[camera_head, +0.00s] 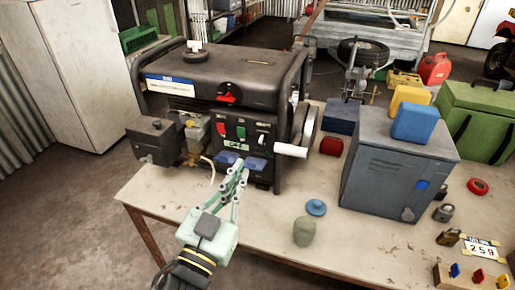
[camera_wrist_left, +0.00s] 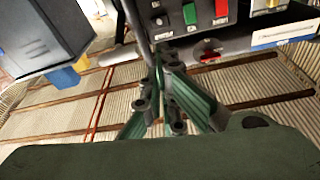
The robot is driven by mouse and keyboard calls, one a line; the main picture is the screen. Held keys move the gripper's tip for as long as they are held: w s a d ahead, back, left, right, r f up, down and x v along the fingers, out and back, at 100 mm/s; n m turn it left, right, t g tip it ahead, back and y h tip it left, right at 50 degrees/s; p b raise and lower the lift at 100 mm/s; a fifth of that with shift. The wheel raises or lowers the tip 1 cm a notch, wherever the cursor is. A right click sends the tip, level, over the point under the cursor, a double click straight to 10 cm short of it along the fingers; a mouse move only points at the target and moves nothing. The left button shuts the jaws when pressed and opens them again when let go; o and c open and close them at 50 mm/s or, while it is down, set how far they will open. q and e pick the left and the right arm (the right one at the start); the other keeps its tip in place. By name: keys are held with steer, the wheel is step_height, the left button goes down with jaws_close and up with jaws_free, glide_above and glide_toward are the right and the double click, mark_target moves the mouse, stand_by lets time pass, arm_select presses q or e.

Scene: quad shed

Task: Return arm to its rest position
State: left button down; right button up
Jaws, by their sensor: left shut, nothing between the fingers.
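My left gripper (camera_head: 241,168) is shut and empty, its pale green fingers pointing away from me. Its tips appear in front of the lower control panel of the black generator (camera_head: 235,72), near two blue covers. I cannot tell whether they touch. In the left wrist view the gripper's fingers (camera_wrist_left: 160,62) come together below the generator's panel (camera_wrist_left: 203,18), which has green and red switches. My left forearm comes in from the lower edge of the head view. My right gripper is not in view.
The generator stands on a worn workbench (camera_head: 265,215). A grey metal box (camera_head: 385,170), a green-grey cylinder (camera_head: 304,232) and a blue disc (camera_head: 316,207) are to the right. Padlocks and a number plate (camera_head: 481,248) lie farther right. Open floor (camera_head: 85,200) lies left of the bench.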

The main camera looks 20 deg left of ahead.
arm_select(q)
steer(key=s+a+f+n+g+y, duration=0.1)
steer(key=s+a+f+g+y, duration=0.2)
steer(key=f, duration=0.5)
steer(key=a+f+n+g, duration=0.25)
steer(key=f+g, duration=0.25)
steer(key=f, duration=0.4)
steer(key=s+d+f+m+g+h, duration=0.1)
steer(key=s+d+f+m+g, duration=0.15)
steer(key=s+f+g, duration=1)
steer(key=s+a+f+t, duration=0.1)
steer(key=s+f, duration=0.2)
steer(key=f, duration=1.1)
steer(key=s+f+t, duration=0.1)
steer(key=s+f, duration=0.1)
steer(key=f, duration=1.1)
steer(key=s+a+f, duration=0.3)
steer(key=s+f, duration=1.1)
steer(key=s, duration=0.2)
steer(key=shift+s+f+m+g, duration=0.15)
steer(key=shift+m+g, duration=0.15)
steer(key=shift+g, duration=0.15)
